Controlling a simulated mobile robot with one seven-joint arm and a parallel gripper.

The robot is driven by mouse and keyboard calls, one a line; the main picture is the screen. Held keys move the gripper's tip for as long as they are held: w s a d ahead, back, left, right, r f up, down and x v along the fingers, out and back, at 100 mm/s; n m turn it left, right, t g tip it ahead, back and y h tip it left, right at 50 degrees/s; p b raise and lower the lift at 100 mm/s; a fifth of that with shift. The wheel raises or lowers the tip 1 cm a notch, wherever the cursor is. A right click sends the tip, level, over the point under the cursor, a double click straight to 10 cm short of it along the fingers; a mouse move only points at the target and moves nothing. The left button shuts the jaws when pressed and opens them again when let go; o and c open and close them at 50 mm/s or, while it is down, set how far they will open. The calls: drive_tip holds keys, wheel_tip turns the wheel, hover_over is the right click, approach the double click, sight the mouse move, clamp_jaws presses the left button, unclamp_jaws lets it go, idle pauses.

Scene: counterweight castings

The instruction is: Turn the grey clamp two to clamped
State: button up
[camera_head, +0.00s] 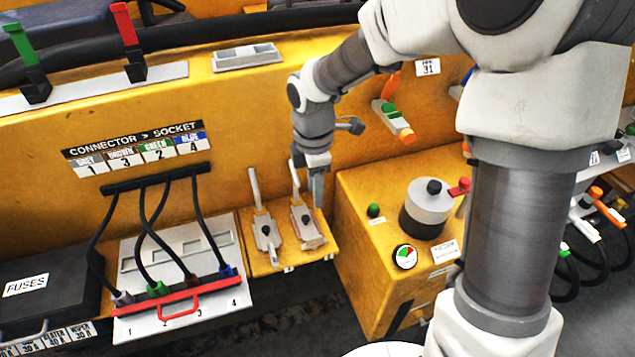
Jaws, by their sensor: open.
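Two grey toggle clamps stand side by side on a small yellow shelf: the left clamp (266,236) and the right clamp (307,226). Each has a pale lever standing nearly upright at its back, the left lever (254,188) and the right lever (295,180). Their number labels are too small to read, so I cannot tell for certain which is clamp two. My gripper (316,192) points down just above the right clamp, beside its lever. It is open. Its fingers partly overlap the right clamp's back, and I cannot tell whether they touch the lever.
A connector panel (137,258) with cables and a red-handled bar lies left of the clamps. A yellow box (371,208) with a grey knob unit (427,208) and gauge (405,256) stands close on the right. A yellow wall rises behind; open floor shows below the shelf.

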sight(314, 238)
drive_tip(key=shift+n, duration=0.4)
drive_tip(key=f, duration=1.2)
drive_tip(key=f+b, duration=0.1)
drive_tip(key=f, duration=0.5)
drive_tip(key=shift+w+a, duration=0.2)
drive_tip(key=shift+w, duration=0.2)
clamp_jaws()
